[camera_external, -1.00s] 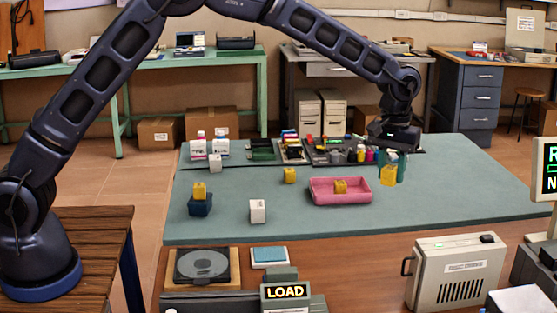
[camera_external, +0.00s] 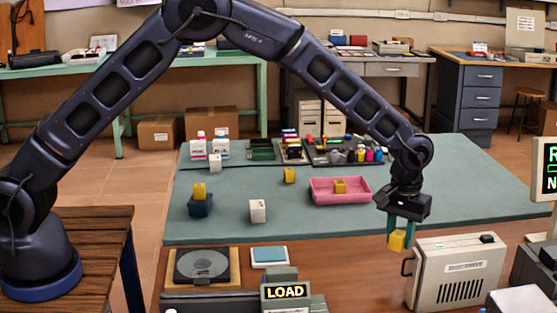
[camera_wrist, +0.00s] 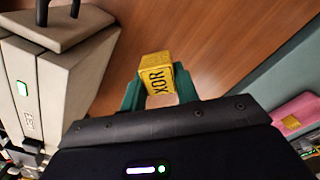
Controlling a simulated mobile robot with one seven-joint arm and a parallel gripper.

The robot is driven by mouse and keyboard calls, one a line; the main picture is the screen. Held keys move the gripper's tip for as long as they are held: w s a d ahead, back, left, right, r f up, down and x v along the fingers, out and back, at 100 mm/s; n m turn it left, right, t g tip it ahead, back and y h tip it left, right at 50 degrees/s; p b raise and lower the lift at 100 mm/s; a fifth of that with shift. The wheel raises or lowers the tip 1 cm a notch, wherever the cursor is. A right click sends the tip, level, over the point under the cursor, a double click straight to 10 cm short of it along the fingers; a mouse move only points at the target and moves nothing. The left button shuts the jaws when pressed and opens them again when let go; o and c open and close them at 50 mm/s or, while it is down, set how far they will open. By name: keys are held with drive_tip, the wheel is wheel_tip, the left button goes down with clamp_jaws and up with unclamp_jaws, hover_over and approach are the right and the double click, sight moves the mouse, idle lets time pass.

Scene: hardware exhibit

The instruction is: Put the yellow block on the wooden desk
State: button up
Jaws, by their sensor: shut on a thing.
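My gripper (camera_external: 402,232) is shut on a yellow block (camera_external: 397,241). In the wrist view the block (camera_wrist: 156,76) shows dark "XOR" lettering and sits between the green fingers of my gripper (camera_wrist: 158,92). The wooden desk (camera_external: 350,266) lies below, in front of the green mat; its brown grain also fills the upper middle of the wrist view (camera_wrist: 215,40). The block is over the desk near the mat's front edge. I cannot tell how high it is above the wood.
A beige box with a handle (camera_external: 458,271) stands just right of the block. A pink tray (camera_external: 325,198) with a yellow block (camera_external: 339,186) lies on the green mat (camera_external: 300,225). A LOAD sign (camera_external: 284,292) stands front left. Bare wood lies between sign and box.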

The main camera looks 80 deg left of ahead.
sight(394, 278)
drive_tip(key=shift+f, duration=4.1)
drive_tip(key=shift+f, duration=0.1)
drive_tip(key=o, duration=1)
drive_tip(key=shift+c, duration=0.2)
